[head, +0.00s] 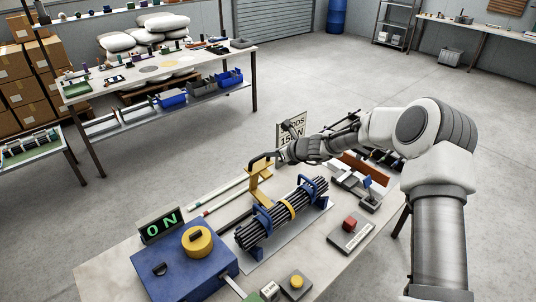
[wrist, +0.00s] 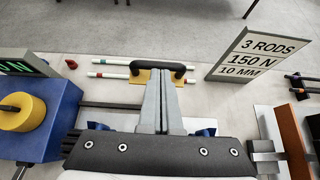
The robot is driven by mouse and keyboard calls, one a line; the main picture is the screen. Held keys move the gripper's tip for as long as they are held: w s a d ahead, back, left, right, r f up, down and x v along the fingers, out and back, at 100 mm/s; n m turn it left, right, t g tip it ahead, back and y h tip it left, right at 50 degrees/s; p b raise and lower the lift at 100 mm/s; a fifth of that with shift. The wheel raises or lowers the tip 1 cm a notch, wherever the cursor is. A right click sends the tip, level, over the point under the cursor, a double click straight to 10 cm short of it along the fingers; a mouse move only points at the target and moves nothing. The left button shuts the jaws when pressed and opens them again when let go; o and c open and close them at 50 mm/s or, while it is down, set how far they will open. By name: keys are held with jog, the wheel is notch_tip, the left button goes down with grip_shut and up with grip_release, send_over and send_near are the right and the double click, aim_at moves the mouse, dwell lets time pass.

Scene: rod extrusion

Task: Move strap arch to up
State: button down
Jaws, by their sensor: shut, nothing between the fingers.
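A yellow upright piece with a black handle on top (head: 259,178), which looks to be the strap arch, stands behind the rod bundle. In the wrist view its black handle (wrist: 162,65) lies across just beyond my fingertips. My gripper (head: 281,158) is beside the handle, to its right in the head view. In the wrist view my gripper (wrist: 160,74) has its two grey fingers together and empty, their tips overlapping the yellow plate; I cannot tell whether they touch it. The dark rod bundle (head: 270,224) lies in blue holders with a yellow band around it.
A sign (head: 292,131) stands behind my gripper. Red-tipped white rods (head: 215,203) lie left of the arch. A yellow button (head: 296,282) is in front.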

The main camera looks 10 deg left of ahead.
notch_tip(320, 180, up, 9)
jog(key=s+d, duration=0.1)
jog(key=d, duration=0.1)
jog(key=shift+s+d+p, duration=0.2)
jog(key=shift+s+p, duration=0.1)
jog(key=shift+s, duration=0.1)
jog(key=s+d+r+n+h+b, duration=0.1)
jog(key=s+d+r+n, duration=0.25)
jog(key=s+n, duration=0.2)
jog(key=s+d+r+n+g+h, duration=0.1)
jog(key=s+d+r+n, duration=0.1)
jog(key=s+r+n, duration=0.4)
jog(key=s+d+r+n+h+b, duration=0.1)
jog(key=s+d+r+n, duration=0.2)
jog(key=s, duration=0.5)
jog(key=s+d+f+n+h+b, duration=0.1)
jog(key=s+d+n+h, duration=0.2)
jog(key=s+d+n, duration=0.2)
jog(key=s+d+f+n+h, duration=0.1)
jog(key=s+d+n+h, duration=0.1)
jog(key=s+d+n, duration=0.4)
jog(key=s+d, duration=0.5)
jog(key=s, duration=0.5)
jog(key=shift+s+f+h+b, duration=0.3)
jog(key=shift+s+h+b, duration=0.1)
